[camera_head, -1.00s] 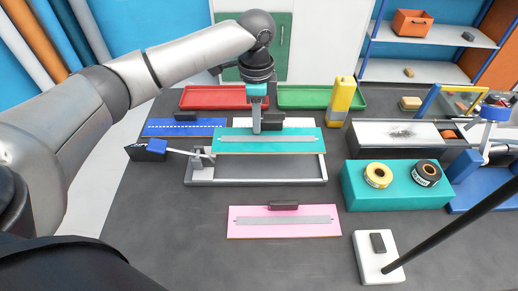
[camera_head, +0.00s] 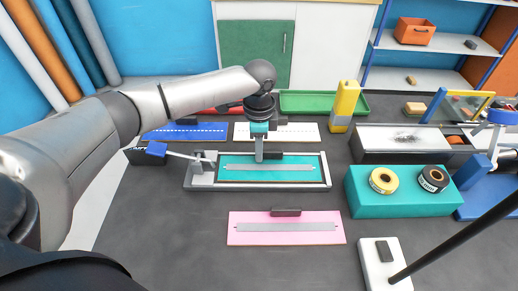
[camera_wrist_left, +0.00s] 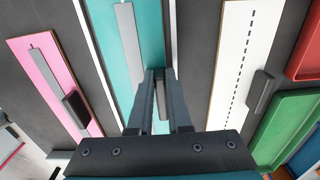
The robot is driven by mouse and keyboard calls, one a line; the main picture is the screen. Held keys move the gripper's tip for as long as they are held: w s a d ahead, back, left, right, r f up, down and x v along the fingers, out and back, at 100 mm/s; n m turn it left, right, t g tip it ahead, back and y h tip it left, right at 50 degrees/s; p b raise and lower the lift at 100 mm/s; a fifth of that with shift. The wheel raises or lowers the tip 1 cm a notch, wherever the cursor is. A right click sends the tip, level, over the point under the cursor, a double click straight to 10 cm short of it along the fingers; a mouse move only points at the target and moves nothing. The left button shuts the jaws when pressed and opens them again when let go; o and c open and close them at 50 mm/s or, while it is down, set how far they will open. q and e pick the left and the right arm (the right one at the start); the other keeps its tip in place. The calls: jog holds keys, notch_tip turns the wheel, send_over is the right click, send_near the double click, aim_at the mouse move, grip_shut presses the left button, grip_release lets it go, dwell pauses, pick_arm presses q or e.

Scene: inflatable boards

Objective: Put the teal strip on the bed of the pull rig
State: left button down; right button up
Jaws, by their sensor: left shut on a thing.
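The teal strip (camera_head: 240,175), with a grey bar along it and a dark block at its back edge, lies level inside the pale frame of the pull rig (camera_head: 258,187), on or just above the bed. Any small gap beneath cannot be made out. My left gripper (camera_head: 259,158) points down at the strip's back edge and is shut on its dark block. In the left wrist view the strip (camera_wrist_left: 142,30) runs under the fingers (camera_wrist_left: 160,78). The rig's clamp (camera_head: 203,168) stands at its left end, with a blue-handled lever (camera_head: 157,149). My right gripper is not in view.
A pink strip (camera_head: 285,231) lies in front of the rig; a blue strip (camera_head: 185,132) and a white strip (camera_head: 308,132) lie behind. A teal block (camera_head: 400,205) with two tape rolls stands right. A yellow bottle-like object (camera_head: 345,105) stands behind. Dark table is free at front left.

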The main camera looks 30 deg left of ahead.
pick_arm(q)
jog(key=c, duration=0.8)
grip_release()
jog(key=shift+f, duration=0.1)
jog(key=shift+c, duration=0.2)
jog(key=shift+r, duration=0.2)
notch_tip(320, 180, up, 12)
jog(key=p, duration=0.3)
